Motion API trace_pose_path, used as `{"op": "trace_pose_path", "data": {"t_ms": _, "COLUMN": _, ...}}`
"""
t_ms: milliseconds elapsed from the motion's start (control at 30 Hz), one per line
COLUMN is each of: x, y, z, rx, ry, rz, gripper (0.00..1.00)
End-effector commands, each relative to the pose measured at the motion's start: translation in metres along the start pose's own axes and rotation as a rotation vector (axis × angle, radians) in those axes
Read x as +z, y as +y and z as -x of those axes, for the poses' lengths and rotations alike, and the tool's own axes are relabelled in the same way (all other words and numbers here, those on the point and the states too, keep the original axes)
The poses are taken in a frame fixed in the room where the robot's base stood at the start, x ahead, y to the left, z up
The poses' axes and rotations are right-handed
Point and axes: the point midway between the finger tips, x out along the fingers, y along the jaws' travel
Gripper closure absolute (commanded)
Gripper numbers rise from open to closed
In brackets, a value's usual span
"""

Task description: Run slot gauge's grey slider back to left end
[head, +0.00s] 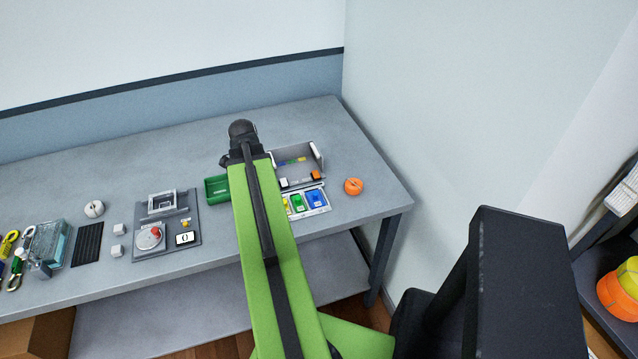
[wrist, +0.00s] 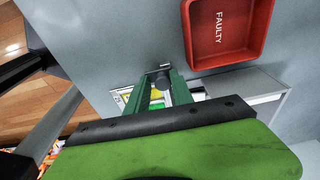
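In the wrist view, the two green fingers of my gripper (wrist: 161,88) stand apart, pointing away from the camera. A small dark grey, rounded piece (wrist: 159,76) shows between their tips; it may be the grey slider, but I cannot tell whether the fingers touch it. A pale panel with yellow and green patches (wrist: 130,95) lies behind the fingers, partly covered. I cannot make out the slot gauge for sure. In the head view my green arm reaches over the table and hides my fingertips and what lies under them.
A red tray marked FAULTY (wrist: 228,30) lies close beside the fingers. In the head view, a green tray (head: 216,189) is left of my arm; a grey open box (head: 299,160), a coloured-block panel (head: 318,209) and an orange ball (head: 353,186) are right of it.

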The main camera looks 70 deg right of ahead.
Motion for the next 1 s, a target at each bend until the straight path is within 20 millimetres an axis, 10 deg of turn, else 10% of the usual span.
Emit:
{"op": "trace_pose_path", "data": {"t_ms": 867, "x": -0.008, "y": 0.002, "z": 0.058, "rx": 0.007, "ry": -0.005, "rz": -0.001, "gripper": 0.63}}
{"op": "trace_pose_path", "data": {"t_ms": 1000, "x": -0.009, "y": 0.001, "z": 0.064, "rx": 0.007, "ry": -0.005, "rz": -0.001, "gripper": 0.80}}
